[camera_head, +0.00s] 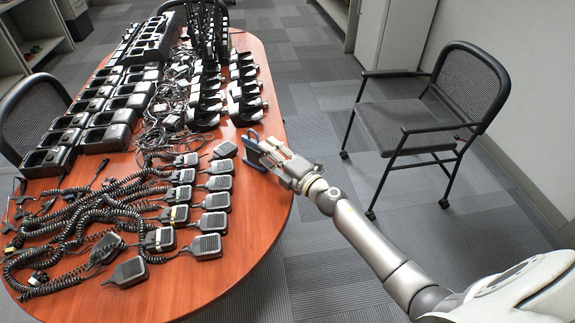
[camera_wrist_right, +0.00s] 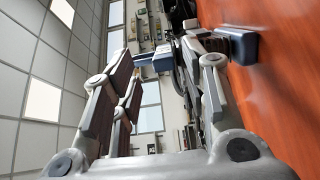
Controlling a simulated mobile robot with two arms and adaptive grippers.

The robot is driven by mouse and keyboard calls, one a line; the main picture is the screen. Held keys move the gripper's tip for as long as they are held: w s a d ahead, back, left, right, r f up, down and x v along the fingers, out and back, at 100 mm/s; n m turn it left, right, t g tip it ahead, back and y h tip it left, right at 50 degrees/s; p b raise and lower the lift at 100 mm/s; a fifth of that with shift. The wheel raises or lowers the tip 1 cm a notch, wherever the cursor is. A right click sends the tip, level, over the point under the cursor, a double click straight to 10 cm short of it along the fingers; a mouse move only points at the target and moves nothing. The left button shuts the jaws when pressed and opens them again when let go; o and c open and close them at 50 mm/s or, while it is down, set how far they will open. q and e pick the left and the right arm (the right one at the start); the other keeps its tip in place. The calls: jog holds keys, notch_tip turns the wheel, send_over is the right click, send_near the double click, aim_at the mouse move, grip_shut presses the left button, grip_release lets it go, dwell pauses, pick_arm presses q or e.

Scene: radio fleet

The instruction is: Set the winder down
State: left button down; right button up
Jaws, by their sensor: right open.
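My right gripper (camera_head: 272,155) reaches in over the right edge of the round wooden table (camera_head: 262,205). A small dark blue-grey piece, which looks like the winder (camera_head: 253,137), is at its fingertips. In the right wrist view the two fingers of my right gripper (camera_wrist_right: 165,75) stand well apart. The winder shows beyond them, with a dark block-like end (camera_wrist_right: 240,43) close against the table top and another end between the fingertips. The fingers partly hide its middle. I cannot tell whether a finger touches it. My left gripper is not in view.
Several speaker microphones (camera_head: 213,200) with coiled cords cover the table's near left. Black chargers (camera_head: 108,132) line its left side. Dark clip-like items (camera_head: 243,100) stand just beyond my right gripper. The table's right front strip is bare. A black chair (camera_head: 405,125) stands at right.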

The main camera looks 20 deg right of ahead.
jog(key=v, duration=1.1)
jog(key=shift+s+b, duration=0.2)
jog(key=shift+b, duration=0.15)
